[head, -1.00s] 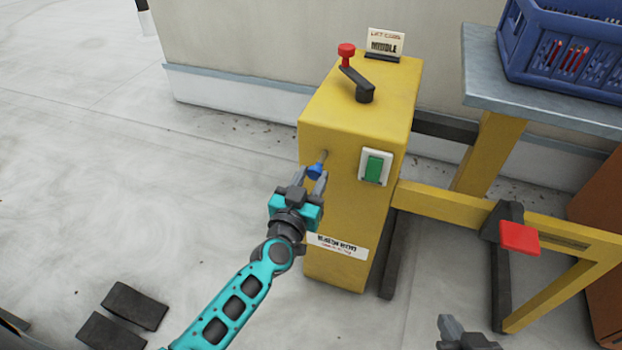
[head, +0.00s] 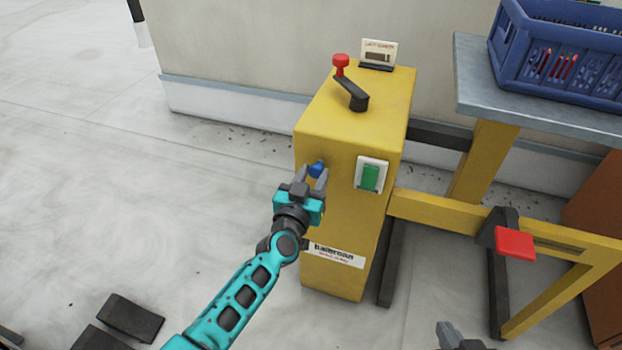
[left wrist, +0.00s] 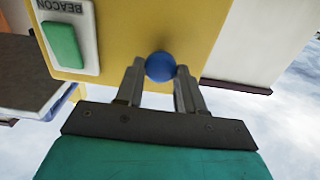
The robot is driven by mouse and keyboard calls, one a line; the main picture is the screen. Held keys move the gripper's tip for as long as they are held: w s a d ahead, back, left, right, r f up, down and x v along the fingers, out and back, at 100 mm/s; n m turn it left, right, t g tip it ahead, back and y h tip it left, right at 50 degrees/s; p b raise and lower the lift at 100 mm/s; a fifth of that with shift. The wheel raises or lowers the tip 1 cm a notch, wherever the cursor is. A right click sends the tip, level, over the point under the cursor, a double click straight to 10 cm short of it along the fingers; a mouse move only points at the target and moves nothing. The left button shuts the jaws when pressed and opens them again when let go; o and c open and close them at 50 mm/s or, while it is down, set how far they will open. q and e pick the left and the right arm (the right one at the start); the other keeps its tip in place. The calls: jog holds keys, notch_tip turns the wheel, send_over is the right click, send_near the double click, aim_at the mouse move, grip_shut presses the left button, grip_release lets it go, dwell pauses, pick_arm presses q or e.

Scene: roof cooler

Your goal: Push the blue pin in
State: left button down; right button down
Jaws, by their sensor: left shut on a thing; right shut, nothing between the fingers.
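The blue pin (head: 316,170) sits at the front face of the yellow box (head: 345,225), with its round knob close against the face. Its shaft is not visible now. My left gripper (head: 315,177) is shut on the knob. In the left wrist view the blue pin (left wrist: 160,67) is between the two fingertips of the left gripper (left wrist: 160,75). My right gripper (head: 450,335) is at the bottom edge of the head view, low and away from the box, shut and empty, and only partly seen.
A green switch (head: 370,177) is right of the pin. A crank with a red knob (head: 341,62) and a small sign (head: 378,54) are on top of the box. A red pad (head: 515,243) is on the yellow frame. A blue crate (head: 560,60) sits on a grey table.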

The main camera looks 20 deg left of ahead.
pick_arm(q)
jog(key=c, duration=0.7)
grip_release()
jog(key=shift+w, duration=0.2)
jog(key=shift+s, duration=0.15)
jog(key=s+p, duration=0.1)
jog(key=s, duration=0.3)
jog(key=s+p, duration=0.1)
jog(key=s, duration=0.3)
jog(key=s+p, duration=0.1)
jog(key=s, duration=0.3)
jog(key=shift+s+a, duration=0.25)
jog(key=shift+s, duration=0.05)
